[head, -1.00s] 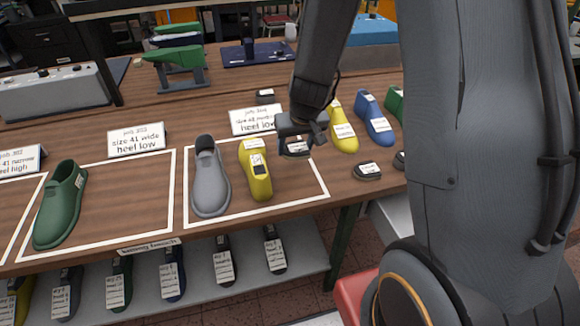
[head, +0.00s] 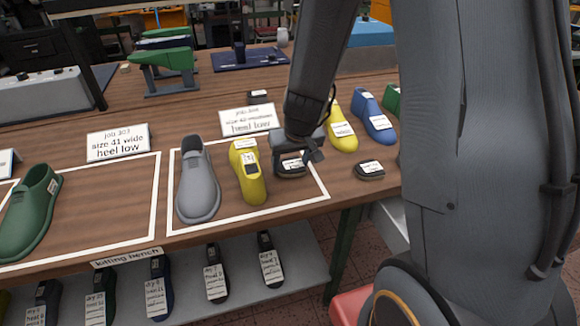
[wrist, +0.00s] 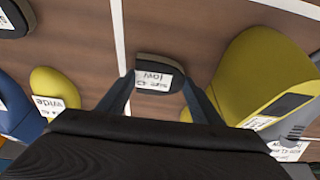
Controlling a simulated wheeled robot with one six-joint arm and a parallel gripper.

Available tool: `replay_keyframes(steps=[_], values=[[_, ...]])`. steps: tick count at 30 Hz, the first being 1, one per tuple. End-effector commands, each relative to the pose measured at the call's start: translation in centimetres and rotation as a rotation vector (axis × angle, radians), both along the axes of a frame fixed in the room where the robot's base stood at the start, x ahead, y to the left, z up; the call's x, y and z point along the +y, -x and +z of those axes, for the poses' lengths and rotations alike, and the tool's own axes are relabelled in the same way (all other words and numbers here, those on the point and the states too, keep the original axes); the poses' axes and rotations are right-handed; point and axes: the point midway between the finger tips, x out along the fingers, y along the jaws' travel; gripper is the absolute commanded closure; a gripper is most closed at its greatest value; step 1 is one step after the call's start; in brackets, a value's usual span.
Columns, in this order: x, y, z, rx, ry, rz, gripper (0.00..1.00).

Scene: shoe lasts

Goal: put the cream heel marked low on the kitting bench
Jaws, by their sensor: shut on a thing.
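My gripper (head: 300,160) is shut on a small dark heel (head: 290,168) with a white label. In the wrist view the same heel (wrist: 152,68) sits between the two fingertips (wrist: 160,88), its label reading "size 42 low". A sign (head: 249,122) behind this area reads "heel low".
A grey last (head: 198,188) stands left of the yellow one. A green last (head: 28,212) is in the area to the left. Outside the outline on the right are another dark heel (head: 369,170), a yellow last (head: 340,130) and a blue last (head: 373,118).

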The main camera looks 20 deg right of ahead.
Motion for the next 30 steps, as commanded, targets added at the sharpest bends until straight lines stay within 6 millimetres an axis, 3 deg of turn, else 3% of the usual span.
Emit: replay_keyframes(steps=[11,12,15,30], values=[[0.00,0.00,-0.29,0.000,0.000,0.000,0.63],[0.00,0.02,-0.28,0.000,0.000,0.000,0.38],[0.00,0.03,-0.22,0.000,0.000,0.000,0.22],[0.00,0.11,0.37,0.000,0.000,0.000,0.22]])
